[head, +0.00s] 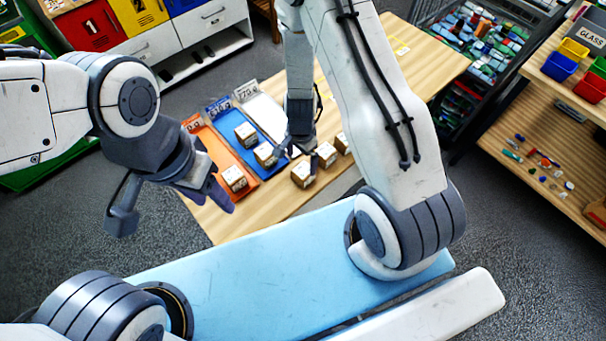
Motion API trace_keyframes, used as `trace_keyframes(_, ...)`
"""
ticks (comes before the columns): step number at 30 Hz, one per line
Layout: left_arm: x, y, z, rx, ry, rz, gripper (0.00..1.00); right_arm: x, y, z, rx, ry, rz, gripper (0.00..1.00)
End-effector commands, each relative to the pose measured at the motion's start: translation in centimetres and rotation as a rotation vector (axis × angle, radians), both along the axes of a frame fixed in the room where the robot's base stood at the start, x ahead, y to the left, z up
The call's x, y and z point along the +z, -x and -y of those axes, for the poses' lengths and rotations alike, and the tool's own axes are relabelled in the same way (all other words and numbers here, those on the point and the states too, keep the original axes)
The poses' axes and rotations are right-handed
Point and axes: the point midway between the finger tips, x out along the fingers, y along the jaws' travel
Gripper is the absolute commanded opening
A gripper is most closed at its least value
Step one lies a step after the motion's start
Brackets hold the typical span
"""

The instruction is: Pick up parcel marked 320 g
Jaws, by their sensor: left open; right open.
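Several small cardboard parcels with white labels are on the wooden table; the labels are too small to read, so I cannot tell which is marked 320 g. One parcel (235,178) is on the orange strip and another parcel (246,134) is on the blue strip. A parcel (264,154) is beside my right gripper (296,163), which points down, open, among the parcels. Another parcel (302,174) is just in front of it. Two more (326,154) (343,143) lie to its right, partly hidden by my arm. My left gripper (168,208) is open and empty left of the table's front corner.
Orange (206,143), blue (226,125) and white (262,112) strips have weight cards at their far ends. The wooden table (425,62) is clear at its far right. A wire cart (480,40) and a wooden shelf (550,120) stand to the right; coloured lockers (140,20) stand behind left.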

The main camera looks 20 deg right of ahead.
Motion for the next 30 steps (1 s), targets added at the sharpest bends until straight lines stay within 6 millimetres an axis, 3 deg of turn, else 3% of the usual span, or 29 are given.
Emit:
trace_keyframes(1, -1.5, 0.0, 0.0, -0.001, 0.0, 0.0, 0.5, -1.5, 0.0, 0.0, 0.001, 0.0, 0.0, 1.0)
trace_keyframes(3, -2.4, 0.0, 0.0, 0.0, 0.0, 0.0, 0.5, -2.4, 0.0, 0.0, 0.002, -0.001, 0.0, 1.0)
trace_keyframes(13, -4.1, 0.0, 0.0, 0.004, 0.0, 0.0, 0.5, -4.1, -0.1, 0.1, 0.003, -0.001, -0.001, 1.0)
trace_keyframes(22, -7.7, 0.0, 0.0, 0.01, 0.0, -0.001, 0.5, -8.1, -0.3, 0.6, 0.004, -0.001, 0.0, 1.0)
trace_keyframes(30, -8.1, 0.0, 0.0, 0.011, 0.0, -0.001, 0.5, -8.5, -0.3, 0.6, 0.004, -0.001, 0.0, 1.0)
